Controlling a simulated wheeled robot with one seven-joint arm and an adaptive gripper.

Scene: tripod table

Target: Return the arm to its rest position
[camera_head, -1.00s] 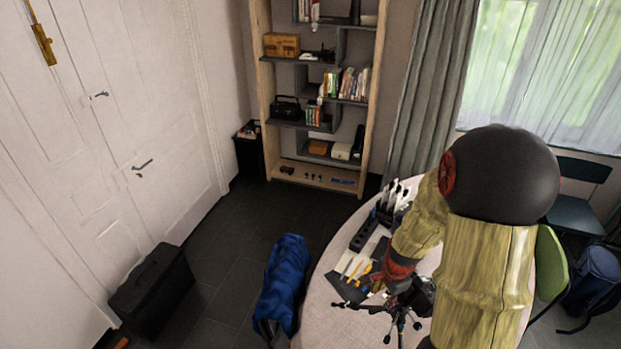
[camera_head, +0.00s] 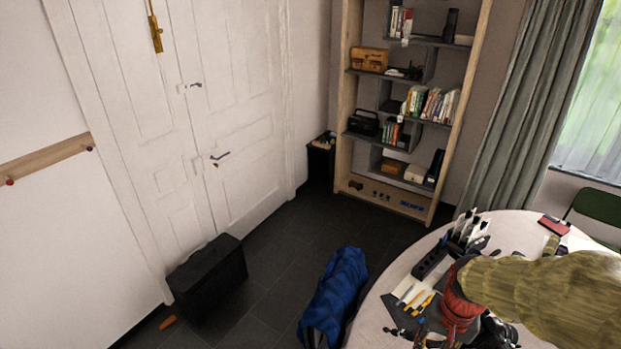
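My arm reaches in from the right edge over the round table (camera_head: 385,300), in a yellow-green sleeve with a red wrist part. My gripper (camera_head: 462,318) is at the end of the arm, low over the table near its front left side. Its fingers blend with dark items there, so I cannot tell whether it is open or shut, or if it holds anything. Dark thin parts of what looks like a small tripod (camera_head: 397,331) show just left of the red wrist, partly hidden by the picture's bottom edge and my arm.
A dark mat with pale and yellow tools (camera_head: 412,297) and a black holder (camera_head: 432,262) with upright white-handled items lie left of my arm. A red item (camera_head: 553,224) lies at the table's back. A blue bag (camera_head: 335,298) and black case (camera_head: 208,272) stand on the floor.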

